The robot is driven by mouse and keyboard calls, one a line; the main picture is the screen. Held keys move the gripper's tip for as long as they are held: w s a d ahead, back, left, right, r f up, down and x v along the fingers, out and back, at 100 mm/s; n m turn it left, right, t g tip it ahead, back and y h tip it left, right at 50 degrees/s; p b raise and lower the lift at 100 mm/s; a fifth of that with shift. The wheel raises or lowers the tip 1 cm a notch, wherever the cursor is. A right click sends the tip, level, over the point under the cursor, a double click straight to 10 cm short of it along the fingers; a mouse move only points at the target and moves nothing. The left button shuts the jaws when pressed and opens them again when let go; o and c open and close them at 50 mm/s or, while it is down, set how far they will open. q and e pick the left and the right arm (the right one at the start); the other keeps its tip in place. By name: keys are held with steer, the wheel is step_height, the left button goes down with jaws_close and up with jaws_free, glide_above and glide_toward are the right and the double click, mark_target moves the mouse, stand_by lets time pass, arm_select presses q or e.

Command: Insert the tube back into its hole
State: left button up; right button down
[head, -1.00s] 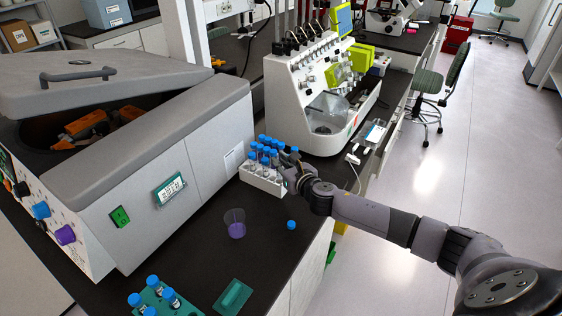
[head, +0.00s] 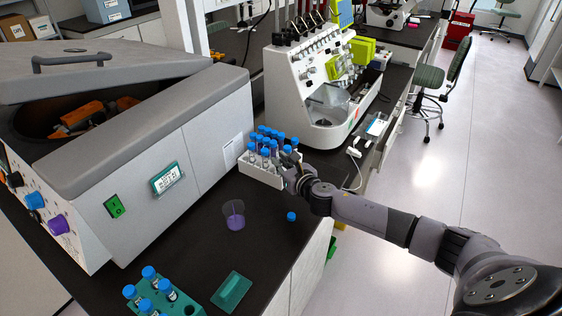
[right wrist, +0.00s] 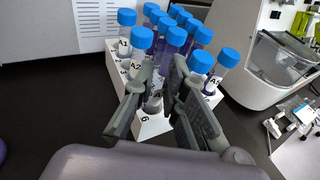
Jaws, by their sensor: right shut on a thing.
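A white rack (head: 262,176) holds several blue-capped tubes on the black bench. The tube stands between the fingers over the row marked 6, leaning a little in the right wrist view. The fingers hide its lower part, so I cannot tell how deep it sits in its hole. Other tubes, among them A2 (right wrist: 137,68), stand close beside the fingers. My left gripper is out of view.
A clear cup with purple liquid (head: 234,215) and a loose blue cap (head: 291,216) are on the bench. A green rack with tubes (head: 165,300) and a green block (head: 231,292) are nearer. A centrifuge (head: 130,150) stands left, a white machine (head: 300,95) behind.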

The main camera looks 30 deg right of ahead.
steer(key=shift+f, duration=0.35)
stand_by(0.3)
steer(key=c, duration=1.5)
jaws_free()
steer(key=shift+c, duration=0.2)
steer(key=v, duration=1.2)
